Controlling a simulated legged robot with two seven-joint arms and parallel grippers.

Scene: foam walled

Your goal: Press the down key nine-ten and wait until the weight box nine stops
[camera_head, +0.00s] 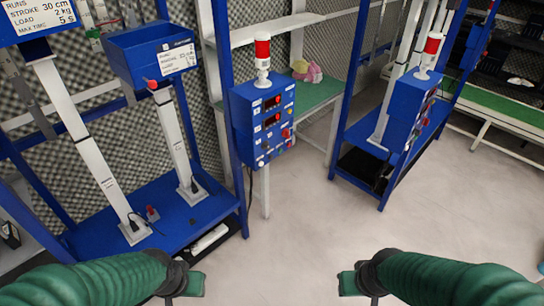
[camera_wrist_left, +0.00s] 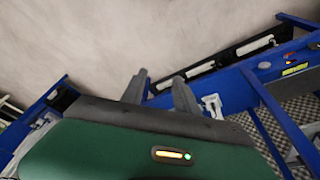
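A blue control box (camera_head: 241,118) with two lit red displays, rows of buttons and a red-and-white lamp on top stands in the middle of the head view. Its key labels are too small to read. Two blue weight boxes stand on slanted white columns at left: a nearer labelled one (camera_head: 20,38) and a farther one (camera_head: 135,62). Their numbers cannot be read. My left gripper (camera_head: 193,283) is low, well short of the box; in the wrist view its fingers (camera_wrist_left: 160,84) are apart and empty. My right gripper (camera_head: 348,281) is low at right; its fingers cannot be made out.
A second blue control box (camera_head: 399,108) with a lamp stands at right by a blue frame. A green shelf (camera_head: 318,93) behind the middle box holds a pink and yellow toy (camera_head: 308,71). Blue base platforms (camera_head: 160,222) edge the left. The grey floor (camera_head: 300,215) between is clear.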

